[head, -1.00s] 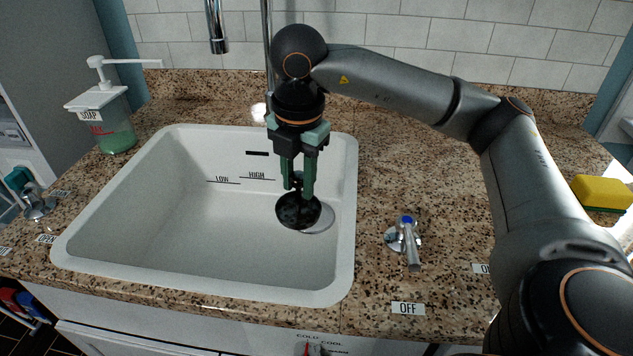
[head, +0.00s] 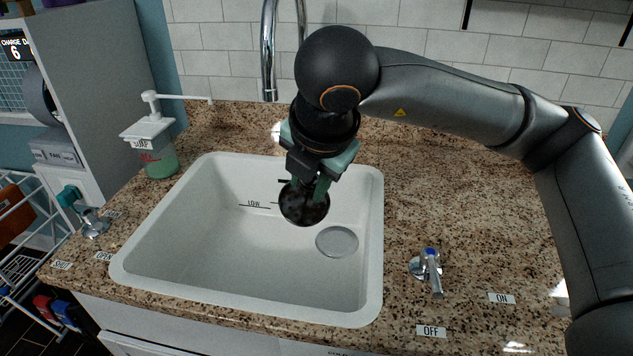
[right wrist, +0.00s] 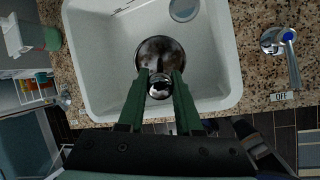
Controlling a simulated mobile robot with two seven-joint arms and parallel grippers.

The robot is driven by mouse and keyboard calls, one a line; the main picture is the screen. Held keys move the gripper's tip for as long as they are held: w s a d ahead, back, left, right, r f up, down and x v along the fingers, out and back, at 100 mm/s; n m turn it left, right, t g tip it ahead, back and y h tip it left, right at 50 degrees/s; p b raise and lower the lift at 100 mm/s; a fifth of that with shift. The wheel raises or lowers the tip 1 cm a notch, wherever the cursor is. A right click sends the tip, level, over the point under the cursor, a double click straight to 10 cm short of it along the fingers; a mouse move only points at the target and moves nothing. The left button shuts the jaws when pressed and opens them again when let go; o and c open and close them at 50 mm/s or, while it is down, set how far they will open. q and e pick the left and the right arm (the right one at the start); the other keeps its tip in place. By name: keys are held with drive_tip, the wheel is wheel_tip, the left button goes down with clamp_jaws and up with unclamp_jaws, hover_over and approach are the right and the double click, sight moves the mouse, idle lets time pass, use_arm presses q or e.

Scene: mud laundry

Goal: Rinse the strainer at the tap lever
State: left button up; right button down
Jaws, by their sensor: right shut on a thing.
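The strainer (head: 304,208) is a dark round cup held by my right gripper (head: 308,188) above the white sink (head: 235,270). In the right wrist view the strainer (right wrist: 175,50) sits at the fingertips, and the green fingers (right wrist: 160,85) are shut on its shiny knob. The round drain (head: 337,242) shows clear of it, to its lower right in the head view. The tap lever (head: 430,272), with a blue mark, stands on the counter right of the sink and points toward the OFF label (head: 431,331). My left gripper is not in view.
The chrome tap pipe (head: 268,50) stands behind the sink, partly hidden by my arm. A soap dispenser (head: 155,150) is at the back left. The counter (head: 470,220) right of the sink is mostly clear.

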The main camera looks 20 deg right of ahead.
drive_tip(key=w, duration=0.1)
drive_tip(key=w+p, duration=0.1)
drive_tip(key=shift+w+d+f, duration=0.2)
drive_tip(key=shift+w+d, duration=0.05)
drive_tip(key=shift+w, duration=0.05)
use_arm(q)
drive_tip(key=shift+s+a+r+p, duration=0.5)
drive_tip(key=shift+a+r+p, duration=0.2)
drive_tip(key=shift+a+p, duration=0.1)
use_arm(e)
drive_tip(key=w+d+f, duration=0.1)
drive_tip(key=w+f, duration=0.1)
drive_tip(key=w, duration=0.8)
drive_tip(key=shift+w+d+f, duration=0.15)
drive_tip(key=shift+w+d, duration=0.05)
drive_tip(key=shift+d, duration=0.15)
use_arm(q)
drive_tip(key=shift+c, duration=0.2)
